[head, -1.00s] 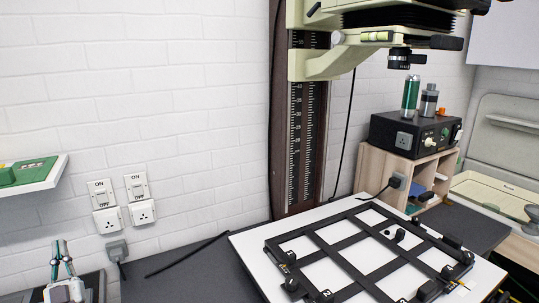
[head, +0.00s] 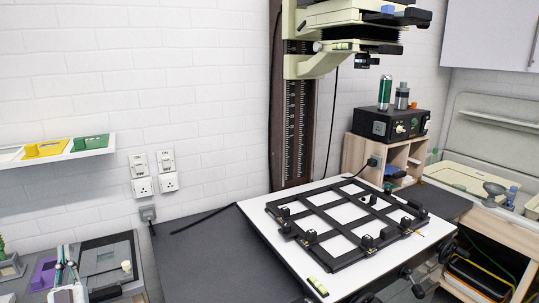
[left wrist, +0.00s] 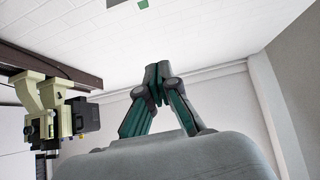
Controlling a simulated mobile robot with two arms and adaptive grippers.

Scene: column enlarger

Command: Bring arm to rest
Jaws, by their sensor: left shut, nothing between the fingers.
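My left gripper (head: 66,268) is at the bottom left of the head view, its fingers pointing up. In the left wrist view its fingertips (left wrist: 158,72) meet, shut with nothing between them. The gripper shows in front of a grey device (head: 106,262) on the dark bench and touches nothing that I can see. The column enlarger stands to the right, with its pale green head (head: 345,45) high on a scaled column (head: 299,130). It also shows tilted in the left wrist view (left wrist: 48,112). My right gripper is not in view.
A black masking easel (head: 345,222) lies on the white baseboard (head: 262,222). A wall shelf (head: 95,152) holds coloured trays above my left gripper. A black control box (head: 392,125) stands at the back right. The dark bench (head: 205,255) is clear left of the baseboard.

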